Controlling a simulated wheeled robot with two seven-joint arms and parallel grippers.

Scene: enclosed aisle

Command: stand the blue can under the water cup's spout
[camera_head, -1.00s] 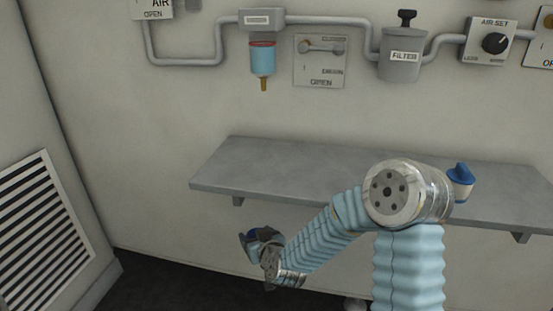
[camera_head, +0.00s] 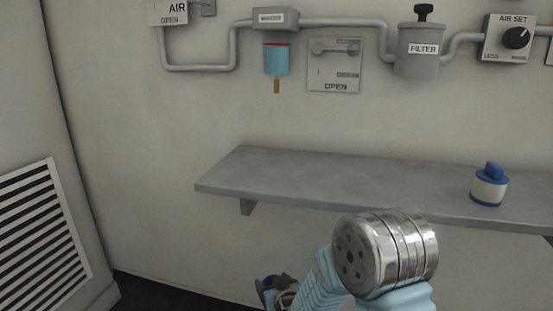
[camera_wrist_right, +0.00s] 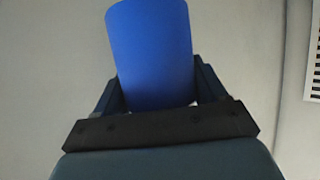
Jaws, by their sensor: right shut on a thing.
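The water cup (camera_head: 276,58) is a light blue bowl with a red band, hanging from a grey pipe block on the back wall. Its brass spout (camera_head: 277,87) points down over the shelf, with open air beneath. My right gripper (camera_head: 268,288) is low at the bottom edge of the head view, below and in front of the shelf, partly cut off. In the right wrist view the blue can (camera_wrist_right: 153,55) stands between the two dark fingers, which are shut on it. The can is hard to make out in the head view. My left gripper is not in view.
A grey shelf (camera_head: 330,182) runs along the wall below the spout; its left and middle parts are bare. A white and blue container (camera_head: 489,187) stands on its right part. A drain lever plate (camera_head: 334,66) and a filter (camera_head: 418,50) are on the wall. A louvred panel (camera_head: 40,235) is left.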

